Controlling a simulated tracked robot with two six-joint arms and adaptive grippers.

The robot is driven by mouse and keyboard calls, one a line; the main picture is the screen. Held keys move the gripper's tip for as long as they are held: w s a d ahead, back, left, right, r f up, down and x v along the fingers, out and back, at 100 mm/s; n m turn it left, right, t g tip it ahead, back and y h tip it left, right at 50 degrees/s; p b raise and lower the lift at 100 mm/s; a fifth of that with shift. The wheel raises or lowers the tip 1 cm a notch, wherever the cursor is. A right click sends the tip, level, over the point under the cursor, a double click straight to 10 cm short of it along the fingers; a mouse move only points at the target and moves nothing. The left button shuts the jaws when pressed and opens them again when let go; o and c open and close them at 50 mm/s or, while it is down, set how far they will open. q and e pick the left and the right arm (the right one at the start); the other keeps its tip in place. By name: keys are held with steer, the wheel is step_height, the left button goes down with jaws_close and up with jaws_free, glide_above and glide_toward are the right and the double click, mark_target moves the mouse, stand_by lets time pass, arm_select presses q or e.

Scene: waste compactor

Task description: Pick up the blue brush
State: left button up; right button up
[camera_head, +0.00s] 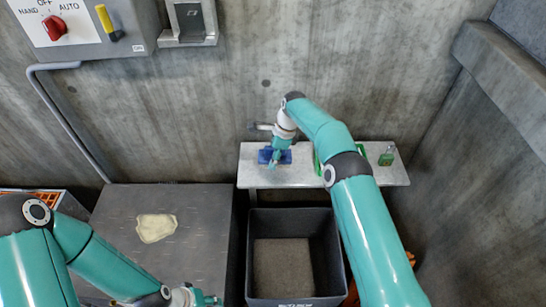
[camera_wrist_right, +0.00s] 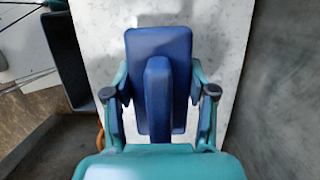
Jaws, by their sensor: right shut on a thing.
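The blue brush (camera_head: 265,156) lies on the pale shelf (camera_head: 225,181) (camera_head: 300,176) against the back wall. In the right wrist view the brush (camera_wrist_right: 158,45) shows a flat blue block with a raised blue grip along its middle. My right gripper (camera_head: 277,158) reaches down onto it, and in the wrist view its fingers (camera_wrist_right: 158,95) stand on both sides of the brush, shut on it. I cannot tell whether the brush is lifted off the shelf. My left gripper (camera_head: 205,299) is at the bottom edge, partly cut off, its fingers unclear.
A green bottle-like item (camera_head: 386,157) stands at the shelf's right, and a green object (camera_head: 317,163) is partly behind my right arm. A dark open bin (camera_head: 335,240) stands below the shelf. A grey metal surface (camera_head: 200,225) with a pale flat piece (camera_head: 156,228) lies left. A control box (camera_head: 100,45) hangs upper left.

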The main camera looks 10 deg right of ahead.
mark_target(269, 147)
step_height(269, 147, up, 9)
steer(key=shift+w+f+p, duration=0.1)
steer(key=shift+f+p, duration=0.1)
steer(key=shift+p, duration=0.2)
step_height(269, 147, up, 11)
steer(key=p, duration=0.8)
steer(key=shift+r+p, duration=0.15)
steer(key=shift+p, duration=0.25)
